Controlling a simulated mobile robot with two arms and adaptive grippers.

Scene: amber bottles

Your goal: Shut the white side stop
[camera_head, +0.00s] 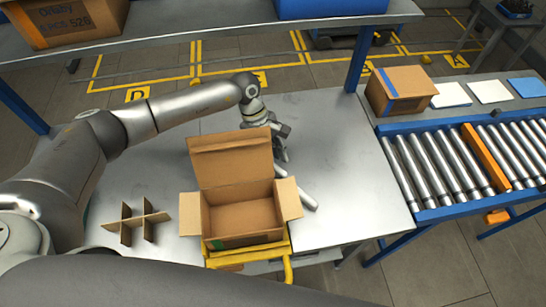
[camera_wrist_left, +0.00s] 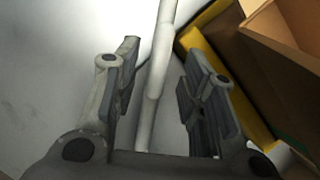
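The white side stop (camera_head: 305,196) is a pale rod beside the right side of the open cardboard box, slanting down to the right. In the left wrist view the white side stop (camera_wrist_left: 158,75) runs lengthwise between the two fingers. My left gripper (camera_head: 281,152) is behind and to the right of the box, near the rod's far end. The left wrist view shows the left gripper (camera_wrist_left: 162,85) open, with gaps on both sides of the rod. I cannot tell whether the rod is at fingertip depth or below. My right gripper is not in view.
The open cardboard box (camera_head: 240,217), flaps spread, sits in a yellow holder (camera_head: 247,256) on the metal table (camera_head: 345,195). A cardboard divider (camera_head: 137,221) stands left. A roller conveyor (camera_head: 440,165) with an orange bar (camera_head: 485,158) and another box (camera_head: 402,90) are right.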

